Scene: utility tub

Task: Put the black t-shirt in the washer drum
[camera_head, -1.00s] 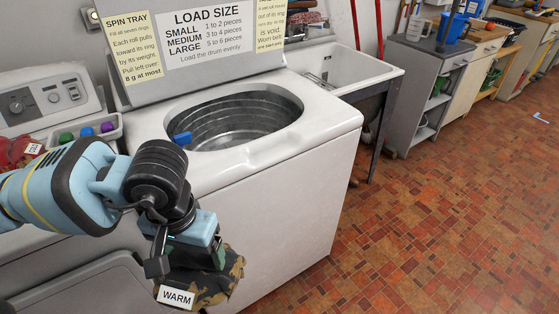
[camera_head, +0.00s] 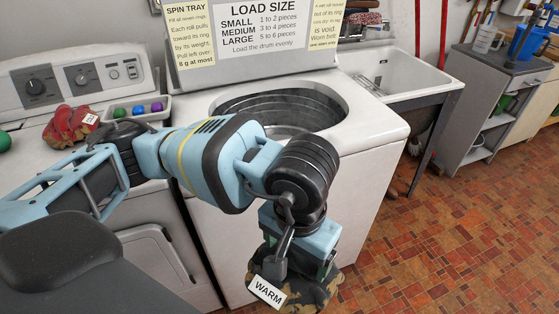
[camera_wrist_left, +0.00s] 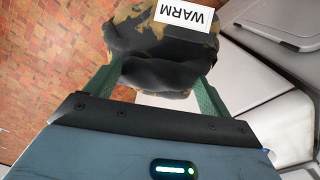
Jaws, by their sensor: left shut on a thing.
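My left gripper (camera_head: 300,258) is shut on a crumpled camouflage garment (camera_head: 322,290) in black, brown and olive, with a white WARM tag (camera_head: 267,291). The garment hangs in front of the washer's front panel, below its top. In the left wrist view, the garment (camera_wrist_left: 155,70) is bunched between the two green fingers. No plain black t-shirt can be made out. The washer drum (camera_head: 290,107) is the open, ribbed metal tub in the washer top, behind my left arm. The arm hides its near left part. My right gripper is not in view.
Left of the drum washer stands another machine with knobs (camera_head: 85,80), a red cloth (camera_head: 70,124) and a tray of coloured balls (camera_head: 138,110). A sink (camera_head: 405,75) stands right of the washer. The tiled floor (camera_head: 440,240) at right is clear.

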